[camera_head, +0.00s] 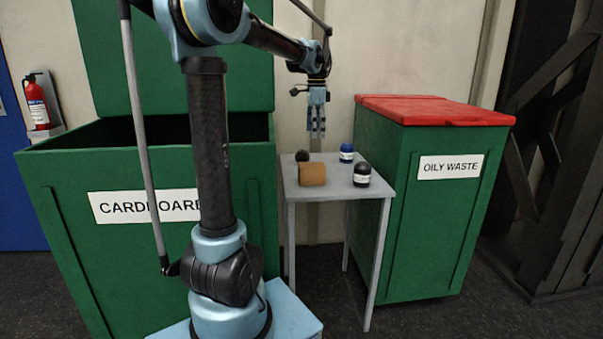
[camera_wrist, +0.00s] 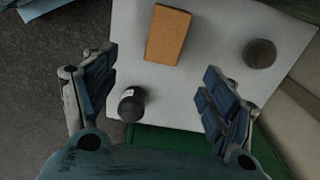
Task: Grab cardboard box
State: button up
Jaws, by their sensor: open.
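The cardboard box (camera_head: 312,174) is a small brown block lying on the grey table, near its front left. In the wrist view the box (camera_wrist: 167,35) is at the top centre, beyond the fingertips and slightly right of the left finger. My gripper (camera_head: 316,130) hangs pointing down above the back of the table, higher than the box and apart from it. In the wrist view my gripper (camera_wrist: 161,60) has its fingers spread wide, with nothing held between them.
A green cardboard bin (camera_head: 70,230) stands open at left. A red-lidded oily waste bin (camera_head: 420,235) stands close at right.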

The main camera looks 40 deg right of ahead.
aim_at(313, 165)
jog(key=f, duration=1.2)
jog(key=shift+w+f, duration=0.1)
jog(key=shift+w, duration=0.25)
jog(key=shift+w+a+f, duration=0.1)
jog(key=shift+w+f, duration=0.1)
jog(key=shift+f, duration=1.1)
jog(key=shift+w+a+f, duration=0.1)
jog(key=shift+w+f, duration=0.05)
jog(key=shift+f, duration=1.15)
jog(key=c, duration=1)
